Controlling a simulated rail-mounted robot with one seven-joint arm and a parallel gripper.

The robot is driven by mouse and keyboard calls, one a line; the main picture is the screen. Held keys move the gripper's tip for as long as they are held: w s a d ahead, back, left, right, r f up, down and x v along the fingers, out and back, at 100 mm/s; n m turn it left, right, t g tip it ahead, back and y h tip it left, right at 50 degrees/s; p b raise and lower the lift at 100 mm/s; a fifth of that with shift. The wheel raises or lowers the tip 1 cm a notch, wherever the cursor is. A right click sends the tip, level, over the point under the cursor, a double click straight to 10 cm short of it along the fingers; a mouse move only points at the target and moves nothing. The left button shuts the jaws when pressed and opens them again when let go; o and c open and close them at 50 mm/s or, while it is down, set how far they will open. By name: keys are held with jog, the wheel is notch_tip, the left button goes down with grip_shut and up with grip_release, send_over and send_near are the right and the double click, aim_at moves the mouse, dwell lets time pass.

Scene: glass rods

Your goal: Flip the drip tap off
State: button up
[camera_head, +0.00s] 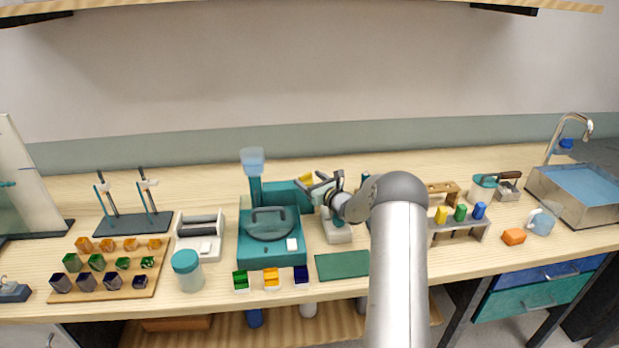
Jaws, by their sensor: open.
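No part is clearly a drip tap lever at this size. My gripper (322,184) is open, just right of the teal machine and above a small pale device (337,232). I see nothing between its fingers. My arm hides part of the bench behind it.
A wooden board (105,285) with several coloured blocks, a jar (187,272) and a white box (200,240) stand left. A dark green mat (342,265) lies in front. A rack (460,225) with coloured pieces and a sink (590,195) are right. The front edge is close.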

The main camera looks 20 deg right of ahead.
jog(key=shift+w+a, duration=0.1)
jog(key=shift+w, duration=0.2)
jog(key=c, duration=1)
jog(key=h+b, duration=0.1)
jog(key=b, duration=0.1)
jog(key=m+h+b, duration=0.1)
jog(key=b, duration=0.1)
jog(key=shift+a+f, duration=0.2)
jog(key=shift+f, duration=0.15)
jog(key=m+h+b, duration=0.2)
jog(key=b, duration=0.1)
jog(key=shift+a+r+h, duration=0.1)
jog(key=shift+r+h, duration=0.25)
jog(key=shift+h, duration=0.05)
jog(key=o, duration=1)
jog(key=shift+s, duration=0.1)
